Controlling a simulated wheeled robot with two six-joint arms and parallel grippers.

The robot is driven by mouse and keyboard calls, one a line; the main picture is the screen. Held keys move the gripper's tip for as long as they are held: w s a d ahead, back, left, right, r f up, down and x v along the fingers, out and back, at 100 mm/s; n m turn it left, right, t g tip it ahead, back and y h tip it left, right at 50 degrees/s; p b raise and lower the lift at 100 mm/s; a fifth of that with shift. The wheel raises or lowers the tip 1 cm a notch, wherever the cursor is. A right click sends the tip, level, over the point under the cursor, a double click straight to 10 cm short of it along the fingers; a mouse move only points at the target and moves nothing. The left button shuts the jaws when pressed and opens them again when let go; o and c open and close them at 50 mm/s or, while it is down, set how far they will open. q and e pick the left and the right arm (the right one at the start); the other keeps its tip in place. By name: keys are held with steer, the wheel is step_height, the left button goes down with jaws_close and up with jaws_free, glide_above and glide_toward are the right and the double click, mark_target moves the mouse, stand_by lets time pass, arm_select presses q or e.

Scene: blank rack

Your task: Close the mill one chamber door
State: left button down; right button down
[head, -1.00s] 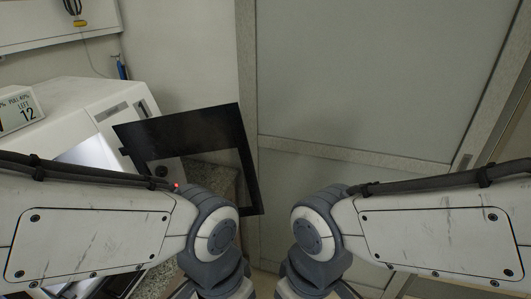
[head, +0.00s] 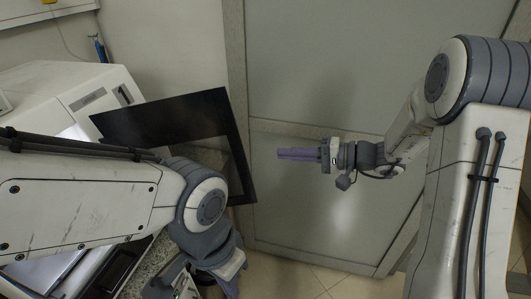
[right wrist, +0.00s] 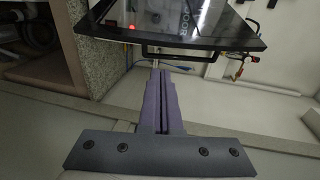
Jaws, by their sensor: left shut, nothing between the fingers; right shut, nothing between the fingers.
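The mill one chamber door (head: 165,118) is a black frame with a window. It stands open, swung out from the white mill (head: 60,90), whose label plate is at its upper corner. In the right wrist view the door (right wrist: 190,22) is a dark glossy panel at the top, with a black bar handle (right wrist: 180,57) beneath it. My right gripper (head: 280,154) is shut and empty, its purple fingers pointing left toward the door's outer edge, with a gap between. Its fingertips (right wrist: 157,75) appear just below the handle in the wrist view. My left gripper (head: 232,288) is low, partly cut off, shut and empty.
My left forearm covers the mill's front and the door's lower part. A speckled counter (head: 150,262) lies below the mill. A large grey panel (head: 350,70) stands behind my right gripper. Tiled floor (head: 300,275) shows below. In the wrist view a shelf (right wrist: 40,45) is at left.

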steer(key=p+x, duration=0.3)
steer(key=x, duration=0.6)
steer(key=shift+a+p, duration=0.25)
steer(key=shift+p, duration=0.15)
steer(key=shift+s, duration=0.15)
